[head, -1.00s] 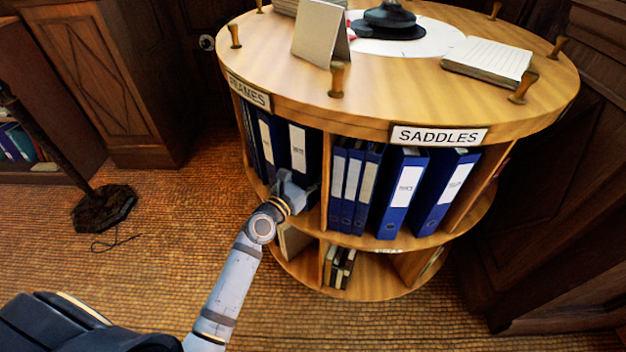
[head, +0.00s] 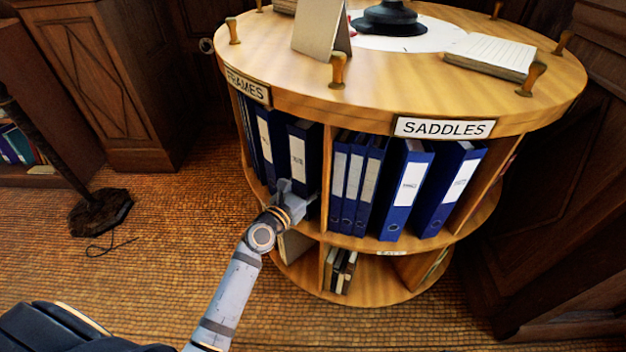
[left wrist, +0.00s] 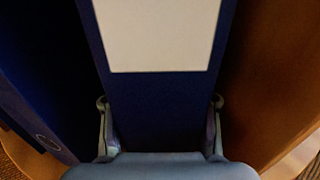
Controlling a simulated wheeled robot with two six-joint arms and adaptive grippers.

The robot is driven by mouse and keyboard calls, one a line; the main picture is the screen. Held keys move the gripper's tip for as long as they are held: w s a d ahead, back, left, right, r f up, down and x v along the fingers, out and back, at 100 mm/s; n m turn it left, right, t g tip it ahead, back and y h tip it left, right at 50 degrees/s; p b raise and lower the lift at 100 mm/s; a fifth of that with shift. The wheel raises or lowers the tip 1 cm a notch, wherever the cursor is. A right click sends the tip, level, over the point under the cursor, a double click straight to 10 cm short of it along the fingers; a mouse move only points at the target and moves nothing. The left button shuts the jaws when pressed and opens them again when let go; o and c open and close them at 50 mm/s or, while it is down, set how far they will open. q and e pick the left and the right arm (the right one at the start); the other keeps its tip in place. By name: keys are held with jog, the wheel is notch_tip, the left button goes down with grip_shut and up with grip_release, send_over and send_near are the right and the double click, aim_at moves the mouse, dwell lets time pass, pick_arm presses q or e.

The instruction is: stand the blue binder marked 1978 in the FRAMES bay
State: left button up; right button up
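A blue binder (head: 304,177) with a white spine label stands upright in the bay under the FRAMES sign (head: 247,86), at its right side beside the wooden divider. The label's writing is too small to read. My left gripper (head: 291,191) is low on the binder's spine. In the left wrist view, the same binder (left wrist: 157,105) sits between the two fingers (left wrist: 160,122), which press against both edges of the spine. The binder's lower end is hidden behind the gripper in the head view. My right gripper is in neither view.
More blue binders (head: 268,165) stand to its left in the FRAMES bay. Several binders (head: 405,190) fill the bay under the SADDLES sign (head: 443,128). The round top (head: 390,90) overhangs the bays. A dark stand base (head: 100,212) is on the floor at left.

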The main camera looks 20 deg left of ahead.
aim_at(300, 194)
pick_arm(q)
jog(key=shift+o, duration=1.4)
jog(key=v, duration=0.6)
jog(key=shift+s+r, duration=0.1)
jog(key=shift+s, duration=0.05)
jog(key=v, duration=0.4)
jog(key=shift+s+a, duration=0.15)
jog(key=shift+s, duration=0.2)
jog(key=shift+s+a+r, duration=0.1)
jog(key=shift+s+a, duration=0.05)
jog(key=shift+s, duration=0.35)
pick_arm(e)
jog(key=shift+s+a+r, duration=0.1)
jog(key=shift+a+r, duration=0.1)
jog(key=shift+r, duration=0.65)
